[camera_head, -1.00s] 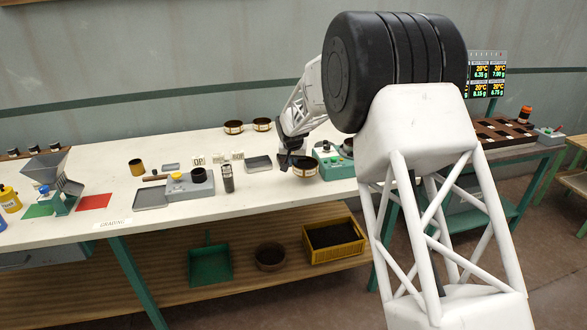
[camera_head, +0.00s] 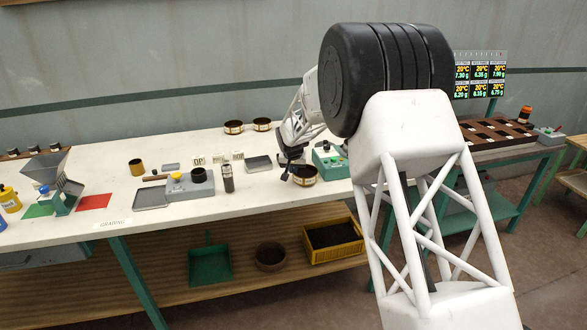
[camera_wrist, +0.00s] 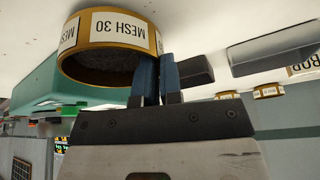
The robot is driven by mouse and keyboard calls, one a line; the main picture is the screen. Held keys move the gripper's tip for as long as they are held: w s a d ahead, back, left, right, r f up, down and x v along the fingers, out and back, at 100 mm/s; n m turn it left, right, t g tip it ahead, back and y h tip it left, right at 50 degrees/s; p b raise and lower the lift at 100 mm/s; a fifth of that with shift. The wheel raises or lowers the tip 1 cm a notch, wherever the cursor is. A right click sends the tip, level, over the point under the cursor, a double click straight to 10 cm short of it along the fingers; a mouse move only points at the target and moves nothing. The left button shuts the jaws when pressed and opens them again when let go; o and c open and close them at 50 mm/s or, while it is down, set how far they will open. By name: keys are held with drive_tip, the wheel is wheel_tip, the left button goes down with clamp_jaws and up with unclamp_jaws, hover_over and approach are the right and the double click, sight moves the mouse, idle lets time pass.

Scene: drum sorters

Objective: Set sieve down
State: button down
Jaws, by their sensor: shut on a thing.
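The sieve is a brass-rimmed ring with white "MESH 30" labels and a dark mesh; it shows in the wrist view (camera_wrist: 124,31) and in the head view (camera_head: 309,175). My gripper (camera_wrist: 155,72) has its blue fingers shut on the sieve's wall at one side. In the head view my gripper (camera_head: 288,168) is at the left of the sieve, over the white bench near its front edge. The sieve looks roughly level and is very close to the bench top; I cannot tell whether it touches. My wrist partly hides the gripper in the head view.
A green device (camera_head: 329,160) stands close to the right of the sieve. Two more sieves (camera_head: 233,127) (camera_head: 262,124) rest at the back. A yellow crate (camera_head: 335,253) is on the shelf below.

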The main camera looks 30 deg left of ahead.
drive_tip(key=c, duration=1.3)
unclamp_jaws()
drive_tip(key=shift+r, duration=0.15)
drive_tip(key=shift+v, duration=5.95)
